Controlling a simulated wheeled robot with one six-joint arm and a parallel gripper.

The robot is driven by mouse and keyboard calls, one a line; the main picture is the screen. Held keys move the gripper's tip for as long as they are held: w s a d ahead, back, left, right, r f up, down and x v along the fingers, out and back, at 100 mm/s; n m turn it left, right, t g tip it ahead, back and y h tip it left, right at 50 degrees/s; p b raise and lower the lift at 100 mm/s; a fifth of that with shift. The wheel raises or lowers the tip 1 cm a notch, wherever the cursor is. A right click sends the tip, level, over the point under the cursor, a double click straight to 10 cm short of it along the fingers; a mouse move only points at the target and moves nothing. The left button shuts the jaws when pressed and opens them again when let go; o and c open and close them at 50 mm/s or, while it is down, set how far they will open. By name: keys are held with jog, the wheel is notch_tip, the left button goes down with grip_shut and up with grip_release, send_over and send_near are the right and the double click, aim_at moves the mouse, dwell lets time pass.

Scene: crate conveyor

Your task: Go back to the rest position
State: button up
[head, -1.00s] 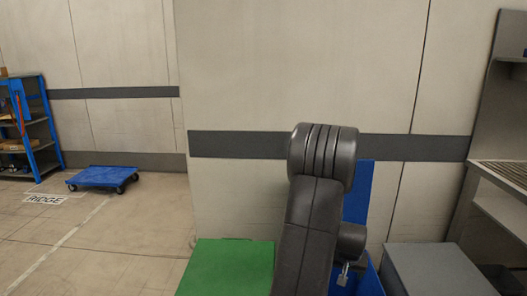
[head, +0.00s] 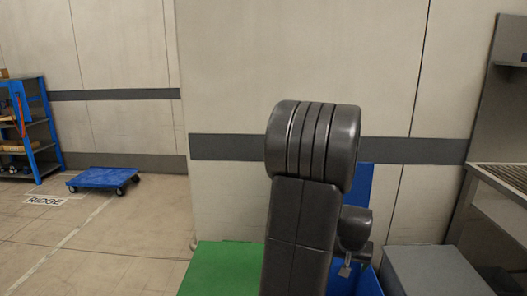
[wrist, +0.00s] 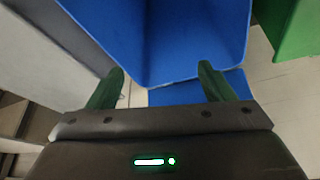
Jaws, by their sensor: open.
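My gripper (wrist: 161,84) shows in the wrist view with its two green fingers spread apart and nothing between them. A blue bin (wrist: 185,30) lies beyond the fingertips. In the head view my dark arm rises in the middle, bent at a thick ribbed joint near the top. The arm hides part of the blue bin (head: 368,283) behind it. The gripper's fingers are not clear in the head view.
A green box top (head: 222,270) is left of my arm and a grey box (head: 435,270) is right. A slatted bench (head: 503,178) stands at the right edge. A blue cart (head: 102,178) and blue shelf (head: 38,125) are far left, with open floor before them.

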jog(key=b+x, duration=0.3)
jog(key=x, duration=1.1)
notch_tip(320, 180, up, 8)
jog(key=p, duration=0.6)
jog(key=a+r+n+p, duration=0.2)
jog(key=a+r+p, duration=0.8)
jog(key=a+p, duration=0.2)
jog(key=a+r+n+y+p, duration=0.1)
jog(key=a+r+n+p, duration=0.1)
jog(key=a+r+p, duration=0.9)
jog(key=a, duration=0.3)
jog(key=shift+w+r+y+p, duration=0.15)
jog(key=shift+w+y+p, duration=0.05)
jog(key=shift+y+p, duration=0.15)
jog(key=shift+s, duration=0.1)
